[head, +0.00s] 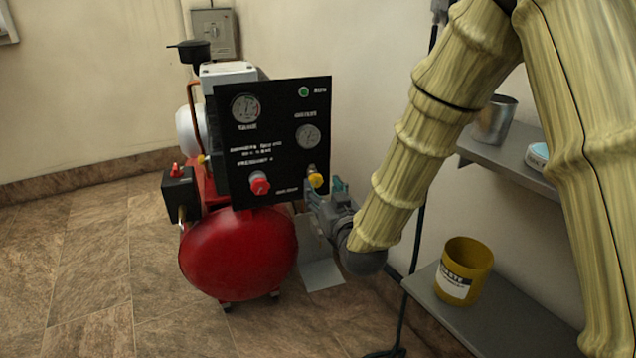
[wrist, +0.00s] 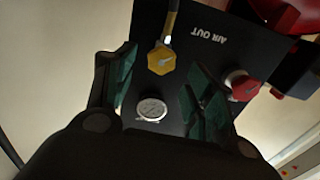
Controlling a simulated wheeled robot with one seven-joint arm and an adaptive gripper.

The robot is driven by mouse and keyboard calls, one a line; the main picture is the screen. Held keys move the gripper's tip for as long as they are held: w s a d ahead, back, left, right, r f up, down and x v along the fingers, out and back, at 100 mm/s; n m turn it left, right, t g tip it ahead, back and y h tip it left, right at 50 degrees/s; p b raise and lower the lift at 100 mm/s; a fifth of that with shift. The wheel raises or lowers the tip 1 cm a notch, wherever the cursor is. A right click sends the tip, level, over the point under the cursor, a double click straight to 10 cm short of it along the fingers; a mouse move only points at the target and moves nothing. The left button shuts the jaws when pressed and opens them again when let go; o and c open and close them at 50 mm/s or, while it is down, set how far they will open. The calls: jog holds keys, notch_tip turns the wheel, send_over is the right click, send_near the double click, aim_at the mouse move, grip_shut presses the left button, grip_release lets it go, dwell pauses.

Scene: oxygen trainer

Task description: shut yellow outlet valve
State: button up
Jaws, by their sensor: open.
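The yellow outlet valve (head: 316,180) is a small yellow knob at the lower right of the black panel (head: 282,138). In the wrist view the yellow valve (wrist: 161,59) shows as a faceted knob with a grey stem or hose at it, beside the words AIR OUT. My gripper (head: 326,187) is at the panel's lower right corner, close to the yellow valve. In the wrist view my gripper (wrist: 158,88) is open, with green-padded fingers on either side of the knob's line. I cannot tell whether either finger touches the knob.
A red knob (head: 259,183) sits left of the yellow valve on the panel, above the red tank (head: 238,252). Gauges are on the panel. At right, shelves hold a yellow bucket (head: 463,271) and a metal can (head: 494,120). The floor at left is clear.

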jog(key=v, duration=0.6)
jog(key=shift+r, duration=0.1)
